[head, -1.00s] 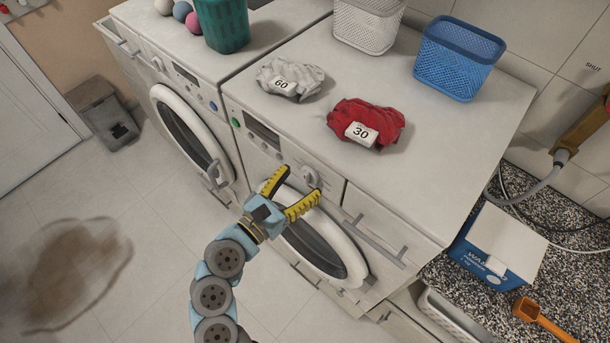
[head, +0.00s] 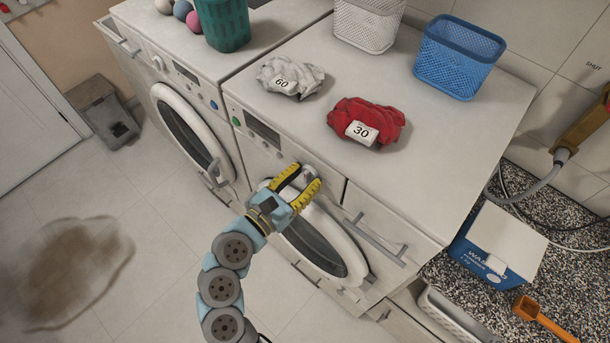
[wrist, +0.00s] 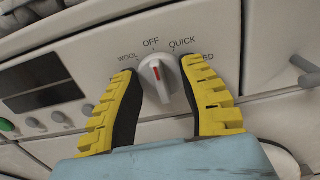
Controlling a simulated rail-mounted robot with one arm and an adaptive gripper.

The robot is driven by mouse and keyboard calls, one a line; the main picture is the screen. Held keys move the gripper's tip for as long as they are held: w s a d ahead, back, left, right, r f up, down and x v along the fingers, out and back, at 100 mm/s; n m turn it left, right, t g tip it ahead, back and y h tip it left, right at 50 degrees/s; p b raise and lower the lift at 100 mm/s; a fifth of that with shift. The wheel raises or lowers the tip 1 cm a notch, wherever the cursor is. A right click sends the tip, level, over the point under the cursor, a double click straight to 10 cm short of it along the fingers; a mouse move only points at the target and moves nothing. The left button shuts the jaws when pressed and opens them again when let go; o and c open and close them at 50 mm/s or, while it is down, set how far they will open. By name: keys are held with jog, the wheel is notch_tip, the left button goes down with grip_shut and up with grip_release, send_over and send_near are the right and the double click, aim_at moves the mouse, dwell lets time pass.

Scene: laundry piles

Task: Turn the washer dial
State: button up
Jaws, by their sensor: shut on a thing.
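The washer dial (wrist: 159,82) is a white knob with a red mark in the wrist view. The mark points up, close to OFF. WOOL lies to its left, QUICK to its right; a label ending in "ED" and one at far left are partly hidden by the fingers. My gripper (wrist: 165,85) has its yellow-and-black fingers on either side of the dial, shut on it. In the head view my gripper (head: 308,174) reaches the front panel of the right-hand washer (head: 430,150), and the fingers mostly cover the dial there.
A grey cloth tagged 60 (head: 290,77) and a red cloth tagged 30 (head: 365,122) lie on the washer top. A blue basket (head: 458,58) stands behind them. A drawer handle (head: 375,240) juts out right of the dial. The round door (head: 345,245) is below.

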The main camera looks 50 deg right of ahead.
dwell(0.3)
jog(key=n+p, duration=0.1)
jog(key=n, duration=0.2)
jog(key=shift+r+n+p, duration=0.1)
jog(key=shift+n+p, duration=0.2)
jog(key=shift+n, duration=0.1)
jog(key=shift+w+n+p, duration=0.15)
jog(key=shift+n+p, duration=0.65)
jog(key=shift+n, duration=1.2)
jog(key=o, duration=1.2)
jog(key=shift+d, duration=0.15)
jog(key=shift+o, duration=0.2)
jog(key=a, duration=1.2)
